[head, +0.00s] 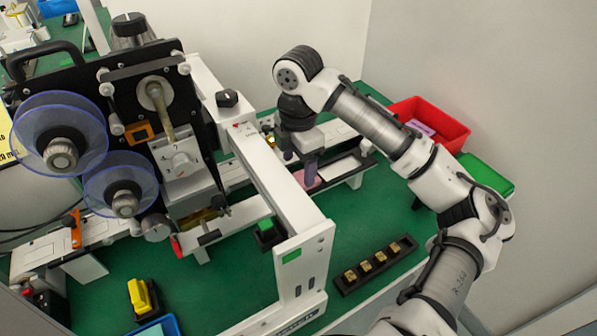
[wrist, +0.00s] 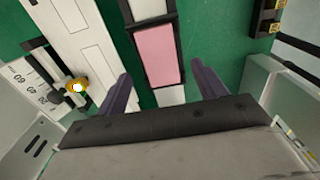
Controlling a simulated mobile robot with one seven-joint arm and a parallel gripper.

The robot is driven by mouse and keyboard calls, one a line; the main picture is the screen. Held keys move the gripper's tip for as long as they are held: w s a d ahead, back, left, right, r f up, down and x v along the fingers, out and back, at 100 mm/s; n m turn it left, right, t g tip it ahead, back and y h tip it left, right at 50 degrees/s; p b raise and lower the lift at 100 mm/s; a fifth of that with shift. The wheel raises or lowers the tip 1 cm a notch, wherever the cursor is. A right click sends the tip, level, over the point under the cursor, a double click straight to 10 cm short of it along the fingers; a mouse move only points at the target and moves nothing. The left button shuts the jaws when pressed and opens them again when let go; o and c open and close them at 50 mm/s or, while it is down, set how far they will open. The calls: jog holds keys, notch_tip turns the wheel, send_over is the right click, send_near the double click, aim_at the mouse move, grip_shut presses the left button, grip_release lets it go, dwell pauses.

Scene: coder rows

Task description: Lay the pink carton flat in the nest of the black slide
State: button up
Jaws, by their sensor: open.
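The pink carton (wrist: 157,52) lies between the dark edges of the black slide (wrist: 129,42) in the wrist view, and looks flat and in line with it. White surfaces show at both of its ends. In the head view the carton (head: 309,179) is partly hidden by my gripper (head: 297,177). My gripper is open in the wrist view (wrist: 161,72), with one dark purple finger on each side of the slide and clear space between each finger and the carton. I cannot tell the exact height of the fingertips.
A red bin (head: 447,130) holding a purple carton (head: 420,128) and a green bin (head: 487,172) stand at the right. A black rack (head: 345,285) with several brass pieces lies in front. The white machine frame (head: 268,182) stands close left of my gripper.

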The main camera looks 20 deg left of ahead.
notch_tip(320, 180, up, 10)
jog(key=shift+r, duration=0.25)
